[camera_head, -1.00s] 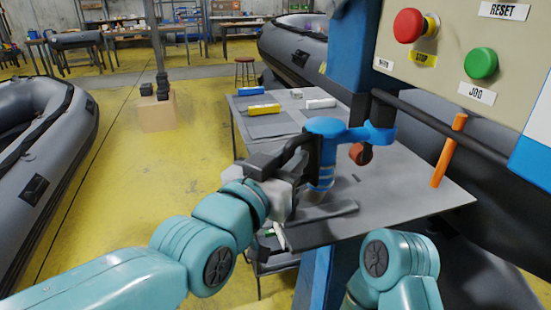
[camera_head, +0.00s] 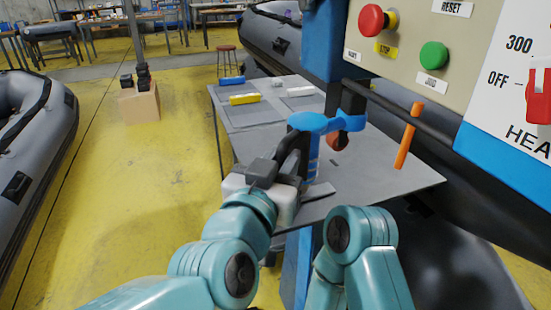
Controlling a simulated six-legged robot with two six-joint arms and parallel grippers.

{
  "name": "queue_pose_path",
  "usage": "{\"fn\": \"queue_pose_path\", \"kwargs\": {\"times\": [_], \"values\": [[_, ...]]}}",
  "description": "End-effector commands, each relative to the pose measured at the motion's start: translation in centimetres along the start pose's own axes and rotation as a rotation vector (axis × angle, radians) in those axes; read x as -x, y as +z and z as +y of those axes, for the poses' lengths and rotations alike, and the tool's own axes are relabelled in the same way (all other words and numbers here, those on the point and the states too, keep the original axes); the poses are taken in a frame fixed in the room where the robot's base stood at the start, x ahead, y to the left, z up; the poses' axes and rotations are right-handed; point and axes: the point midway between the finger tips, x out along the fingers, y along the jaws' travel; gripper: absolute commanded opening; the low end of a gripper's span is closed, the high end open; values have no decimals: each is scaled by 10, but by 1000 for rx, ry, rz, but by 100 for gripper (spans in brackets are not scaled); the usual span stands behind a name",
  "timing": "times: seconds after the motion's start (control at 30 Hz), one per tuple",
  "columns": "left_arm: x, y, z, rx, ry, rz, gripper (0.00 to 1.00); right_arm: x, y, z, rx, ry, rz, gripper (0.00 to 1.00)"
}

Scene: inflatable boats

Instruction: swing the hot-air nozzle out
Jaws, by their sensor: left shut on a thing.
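The hot-air nozzle unit is a blue swing arm (camera_head: 327,122) with an upright blue barrel, hung from a black bracket under the control panel. A black curved handle (camera_head: 296,141) comes off its left side. My left gripper (camera_head: 274,170) is shut on this handle, left of the blue barrel; its fingertips are partly hidden by its own body. The lower end of the nozzle is hidden behind the gripper. My right arm shows at the lower right, but its gripper is out of view.
A grey table (camera_head: 400,178) lies under the nozzle. An orange upright lever (camera_head: 408,136) stands to the right. The panel has a red stop button (camera_head: 373,19), a green jog button (camera_head: 433,54) and a red heat knob (camera_head: 540,95).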

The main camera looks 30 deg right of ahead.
Motion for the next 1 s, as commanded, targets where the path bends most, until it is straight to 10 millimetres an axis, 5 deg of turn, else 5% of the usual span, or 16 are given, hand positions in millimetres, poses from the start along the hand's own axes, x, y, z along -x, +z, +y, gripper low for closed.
{"fn": "queue_pose_path", "kwargs": {"times": [0.33, 0.37, 0.4, 0.77, 1.0], "values": [[0, -3, 2, -2, 2, 7, 0, 0, 0, 0, 0, 0, 0, 42], [0, -3, 2, -2, 2, 8, 27, 0, 0, 0, 0, 0, 0, 42], [0, -3, 2, -2, 1, 8, 40, 0, 0, 0, 0, 0, 0, 42], [7, -2, 0, -1, -2, 5, 41, 0, 0, 0, 0, 0, 0, 42], [49, -2, 1, -1, -1, 5, 41, -2, 0, 1, 0, 0, 0, 42]]}}
